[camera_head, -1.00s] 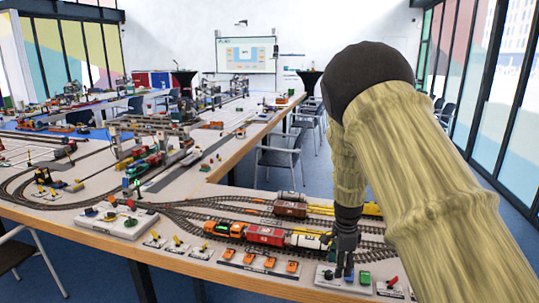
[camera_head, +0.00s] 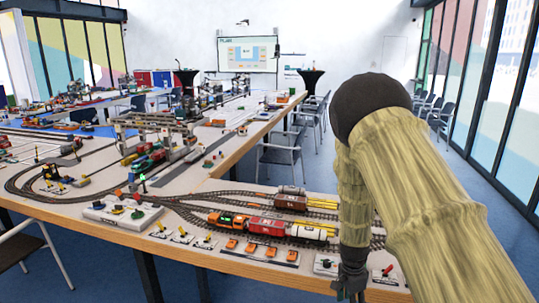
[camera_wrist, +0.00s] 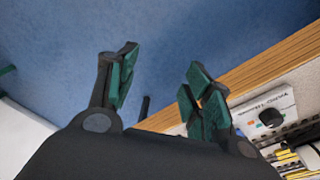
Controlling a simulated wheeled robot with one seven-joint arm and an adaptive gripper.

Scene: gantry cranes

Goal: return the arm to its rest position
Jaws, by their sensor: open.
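My arm, in a tan sleeve with a dark joint at the top, fills the right side of the head view. My gripper (camera_head: 350,283) hangs at the front edge of the layout table (camera_head: 190,262), at the lower right. In the wrist view my gripper (camera_wrist: 160,85) has its green-padded fingers spread apart with nothing between them. Blue floor (camera_wrist: 180,35) shows behind the fingers there. The sleeve and gripper hide part of the table and tracks in the head view.
A train with an orange engine (camera_head: 228,220), a red wagon (camera_head: 266,227) and a white tank wagon (camera_head: 312,231) stands on the tracks left of my gripper. A white control box (camera_wrist: 265,115) is near the table edge. Chairs (camera_head: 280,152) stand behind the table.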

